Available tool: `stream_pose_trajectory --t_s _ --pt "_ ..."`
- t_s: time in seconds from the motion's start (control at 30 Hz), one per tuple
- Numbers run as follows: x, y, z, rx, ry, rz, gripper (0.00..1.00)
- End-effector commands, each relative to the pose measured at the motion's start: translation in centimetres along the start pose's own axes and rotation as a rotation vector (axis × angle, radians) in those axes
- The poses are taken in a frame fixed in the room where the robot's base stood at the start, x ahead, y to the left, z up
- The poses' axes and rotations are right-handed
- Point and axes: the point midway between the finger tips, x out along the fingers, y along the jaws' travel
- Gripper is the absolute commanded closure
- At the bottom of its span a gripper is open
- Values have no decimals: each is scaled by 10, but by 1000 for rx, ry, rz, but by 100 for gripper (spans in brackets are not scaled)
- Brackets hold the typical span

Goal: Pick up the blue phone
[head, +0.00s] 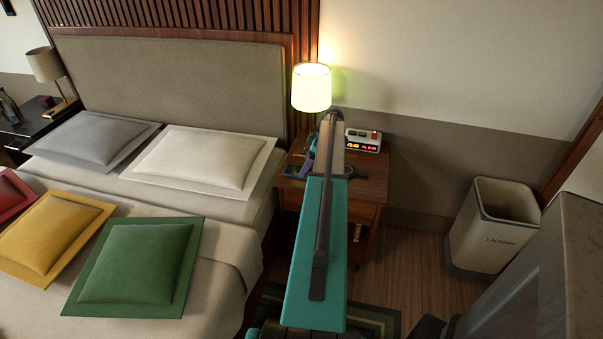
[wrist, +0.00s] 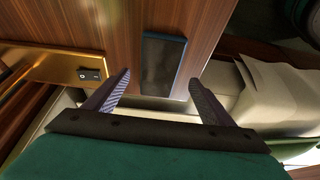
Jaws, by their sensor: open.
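The blue phone (wrist: 162,65) lies flat on the wooden nightstand (wrist: 205,18) in the wrist view, with a dark screen and a blue edge. It is near the nightstand's edge. My gripper (wrist: 160,78) is open, with one finger on each side of the phone's near end in that picture. Nothing is held between the fingers, and I cannot tell how far they are above the phone. In the head view my teal arm reaches over the nightstand (head: 372,188) and hides much of its top, so the phone is hard to make out there.
The lamp's gold base (wrist: 62,66) is left of the phone in the wrist view. The bed with a white pillow (head: 205,158) is at left. A laundry bin (head: 490,228) stands at right.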

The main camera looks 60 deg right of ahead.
Motion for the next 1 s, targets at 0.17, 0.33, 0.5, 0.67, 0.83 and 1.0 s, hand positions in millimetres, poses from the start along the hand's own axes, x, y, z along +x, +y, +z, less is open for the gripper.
stream_pose_trajectory --t_s 0.17,0.33,0.5,0.67,0.83,1.0 --pt "21 2 -1 0 0 -1 23" --pt "31 2 -1 0 0 1 23" --pt "32 2 0 0 0 1 23" --pt "32 2 0 0 0 1 23" --pt "32 2 0 1 0 1 23" --pt "32 2 1 1 0 2 42"
